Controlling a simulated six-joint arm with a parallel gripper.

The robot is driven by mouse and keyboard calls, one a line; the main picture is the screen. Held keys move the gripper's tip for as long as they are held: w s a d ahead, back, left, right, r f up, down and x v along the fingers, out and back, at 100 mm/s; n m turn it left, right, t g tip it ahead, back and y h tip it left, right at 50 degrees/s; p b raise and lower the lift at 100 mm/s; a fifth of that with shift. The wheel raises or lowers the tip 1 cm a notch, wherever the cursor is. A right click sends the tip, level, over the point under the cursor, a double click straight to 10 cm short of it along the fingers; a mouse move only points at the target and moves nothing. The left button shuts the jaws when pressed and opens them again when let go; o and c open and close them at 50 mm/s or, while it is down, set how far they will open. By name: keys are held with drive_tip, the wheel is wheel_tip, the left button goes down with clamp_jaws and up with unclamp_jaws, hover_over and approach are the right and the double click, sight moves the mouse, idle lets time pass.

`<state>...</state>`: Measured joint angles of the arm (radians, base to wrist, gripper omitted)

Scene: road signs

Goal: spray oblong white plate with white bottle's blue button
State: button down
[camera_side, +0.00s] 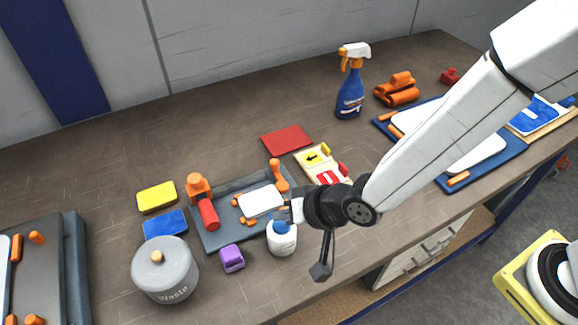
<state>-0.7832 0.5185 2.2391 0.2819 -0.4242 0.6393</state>
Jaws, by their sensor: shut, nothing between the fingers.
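An oblong white plate (261,201) lies on a grey-blue fixture board (212,238), with orange clamps around it. The white bottle (282,242) stands upright at the front right of the board, and its blue button (280,227) is on top. My gripper (292,213) is shut and empty, close above and to the right of the button. I cannot tell whether it touches the button. My dark wrist covers the area right of the bottle.
A grey waste pot (165,268) and a purple block (231,258) stand at the front left. Yellow (157,197) and blue (165,224) sponges lie left of the board. A blue spray bottle (351,85) stands behind. The table's back left is clear.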

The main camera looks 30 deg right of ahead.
drive_tip(key=shift+r, duration=0.25)
drive_tip(key=shift+r, duration=2.95)
idle(0.9)
drive_tip(key=shift+r, duration=1.4)
drive_tip(key=shift+f, duration=0.15)
drive_tip(key=shift+f, duration=4.3)
